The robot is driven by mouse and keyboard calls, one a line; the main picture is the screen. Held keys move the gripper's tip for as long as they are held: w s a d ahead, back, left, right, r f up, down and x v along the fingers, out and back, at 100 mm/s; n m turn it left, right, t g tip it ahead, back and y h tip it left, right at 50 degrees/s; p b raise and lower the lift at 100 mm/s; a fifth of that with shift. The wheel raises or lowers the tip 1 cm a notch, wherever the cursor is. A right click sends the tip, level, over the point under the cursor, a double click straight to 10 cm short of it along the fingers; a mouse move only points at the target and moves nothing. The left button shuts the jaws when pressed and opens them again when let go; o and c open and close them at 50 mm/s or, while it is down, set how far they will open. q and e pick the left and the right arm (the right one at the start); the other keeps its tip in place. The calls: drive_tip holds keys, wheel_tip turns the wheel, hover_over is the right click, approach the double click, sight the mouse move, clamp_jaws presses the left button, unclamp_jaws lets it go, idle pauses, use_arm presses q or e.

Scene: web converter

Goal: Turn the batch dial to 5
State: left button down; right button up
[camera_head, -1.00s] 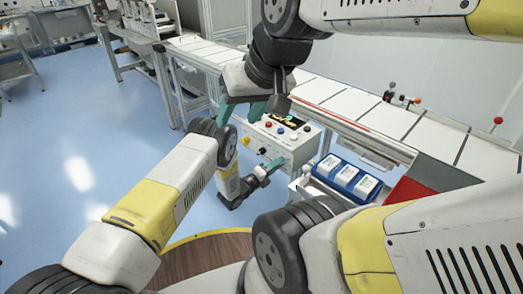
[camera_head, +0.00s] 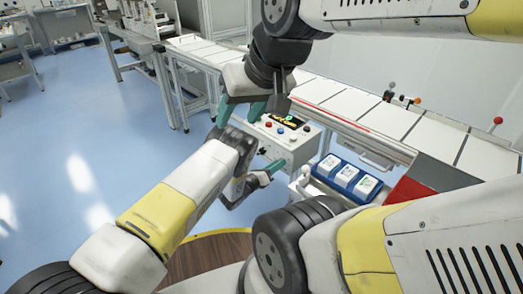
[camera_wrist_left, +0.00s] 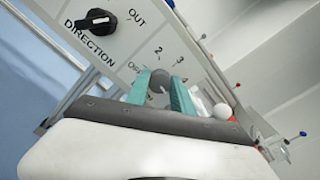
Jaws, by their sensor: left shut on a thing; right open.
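The white control box (camera_head: 308,148) stands beside the conveyor in the head view, with small coloured buttons on top. My left gripper (camera_head: 272,168) is at its front face. In the left wrist view, my left gripper (camera_wrist_left: 163,92) has its teal fingers on either side of a grey round dial (camera_wrist_left: 159,82) and is shut on it. The numbers 2, 3 and 4 and part of "OFF" show around this dial; its pointer and lower scale are hidden by the fingers. My right gripper (camera_head: 240,108) is open and empty, above and left of the box.
A black DIRECTION knob (camera_wrist_left: 96,24) is on the same panel, left of the gripped dial. A blue tray (camera_head: 325,179) with white packs is right of the box. The conveyor (camera_head: 345,103) runs behind it. Blue floor (camera_head: 90,130) is open at left.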

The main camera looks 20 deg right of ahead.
use_arm(q)
drive_tip(key=shift+f, duration=0.1)
idle(0.3)
drive_tip(key=c, duration=1.1)
unclamp_jaws()
drive_tip(key=shift+a, duration=0.1)
drive_tip(key=v, duration=0.7)
drive_tip(key=shift+a, duration=0.35)
